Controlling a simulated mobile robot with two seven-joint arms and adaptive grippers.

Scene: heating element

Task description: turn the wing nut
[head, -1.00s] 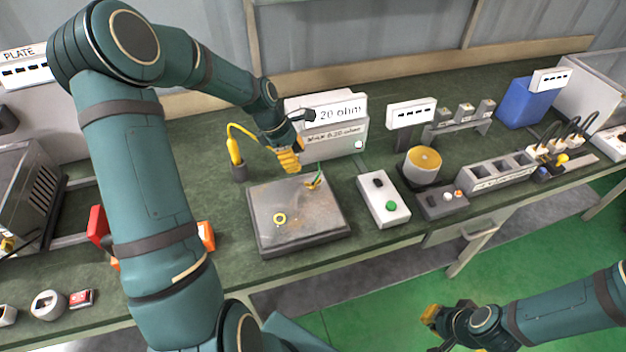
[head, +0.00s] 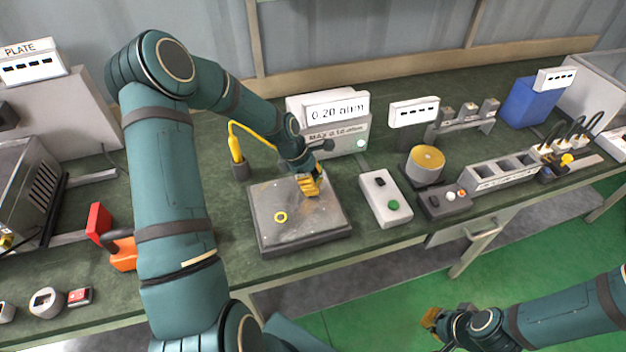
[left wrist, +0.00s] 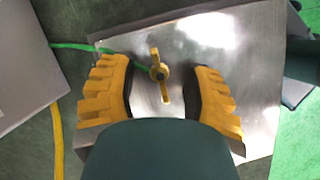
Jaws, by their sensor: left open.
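The yellow wing nut (left wrist: 159,74) sits on the metal plate (left wrist: 262,110), with a green wire (left wrist: 85,46) running to it. In the left wrist view it lies between the two fingers of my left gripper (left wrist: 163,92), with a gap on each side. My left gripper is open and also shows in the head view (head: 308,186), over the right part of the plate (head: 290,232), where it hides the wing nut. My right gripper (head: 432,318) hangs over the floor at the lower right, and its finger gap is unclear.
A meter box (head: 340,135) reading 0.20 ohm stands behind the plate. A yellow probe (head: 236,150) stands in a holder at left. A button box (head: 384,198) stands close to the right.

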